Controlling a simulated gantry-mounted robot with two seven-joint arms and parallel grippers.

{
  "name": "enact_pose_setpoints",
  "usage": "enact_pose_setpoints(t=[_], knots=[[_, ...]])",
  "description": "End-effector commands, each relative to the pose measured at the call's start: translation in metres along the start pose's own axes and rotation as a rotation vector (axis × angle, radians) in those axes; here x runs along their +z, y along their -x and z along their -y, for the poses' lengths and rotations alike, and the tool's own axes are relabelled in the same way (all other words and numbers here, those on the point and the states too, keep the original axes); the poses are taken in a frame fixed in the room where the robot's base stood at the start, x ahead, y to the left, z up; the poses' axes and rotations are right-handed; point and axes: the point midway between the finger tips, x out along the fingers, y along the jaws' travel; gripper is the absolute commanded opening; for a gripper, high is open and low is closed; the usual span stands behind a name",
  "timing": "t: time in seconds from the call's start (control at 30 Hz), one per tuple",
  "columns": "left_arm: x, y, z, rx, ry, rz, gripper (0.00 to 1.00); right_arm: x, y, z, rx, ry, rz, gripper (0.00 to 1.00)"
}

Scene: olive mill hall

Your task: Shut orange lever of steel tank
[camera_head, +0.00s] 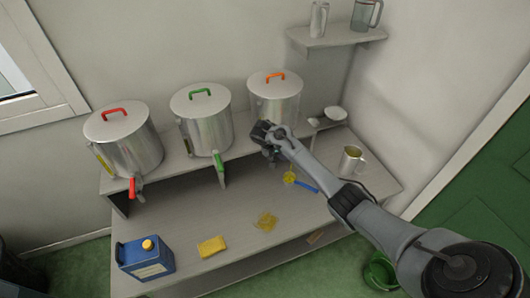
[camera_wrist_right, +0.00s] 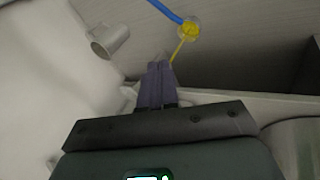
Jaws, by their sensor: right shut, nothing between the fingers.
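The steel tank with the orange lid handle (camera_head: 274,100) stands at the right end of the row on the upper ledge. Its tap and orange lever are hidden behind my right gripper and cannot be made out. My right gripper (camera_head: 270,150) is in front of that tank's lower part, fingers shut and empty. In the wrist view its fingers (camera_wrist_right: 157,75) are together. A thin yellow stream (camera_wrist_right: 178,50) runs from near the fingertips to a small round yellow thing (camera_wrist_right: 188,28) with a blue handle (camera_wrist_right: 163,10). My left gripper is out of view.
Tanks with green (camera_head: 203,122) and red (camera_head: 124,142) handles stand to the left. Below lie a blue canister (camera_head: 146,257), yellow sponge (camera_head: 211,246) and yellow patch (camera_head: 265,221). A steel mug (camera_head: 350,160) stands right; a green bucket (camera_head: 380,272) is on the floor.

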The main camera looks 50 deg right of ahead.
Motion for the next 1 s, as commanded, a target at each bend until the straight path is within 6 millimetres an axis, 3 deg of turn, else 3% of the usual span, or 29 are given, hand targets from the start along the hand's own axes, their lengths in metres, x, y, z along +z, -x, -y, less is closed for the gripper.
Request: enact_pose_setpoints(t=[0.03, 0.13, 0.3, 0.4, 0.57, 1.0], knots=[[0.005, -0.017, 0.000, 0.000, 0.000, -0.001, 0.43, -0.022, 0.009, -0.003, -0.021, -0.038, -0.030, 0.00], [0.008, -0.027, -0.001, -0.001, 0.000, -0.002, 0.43, -0.053, 0.040, -0.011, -0.059, -0.087, -0.084, 0.00], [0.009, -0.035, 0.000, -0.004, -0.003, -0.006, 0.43, -0.078, 0.069, -0.019, -0.097, -0.126, -0.132, 0.00], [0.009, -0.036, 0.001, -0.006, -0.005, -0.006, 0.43, -0.082, 0.072, -0.019, -0.105, -0.132, -0.140, 0.00], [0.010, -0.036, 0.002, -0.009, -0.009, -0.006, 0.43, -0.085, 0.058, -0.018, -0.105, -0.133, -0.140, 0.00], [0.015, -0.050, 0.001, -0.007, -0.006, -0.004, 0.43, -0.096, -0.020, -0.010, -0.106, -0.134, -0.141, 0.00]])
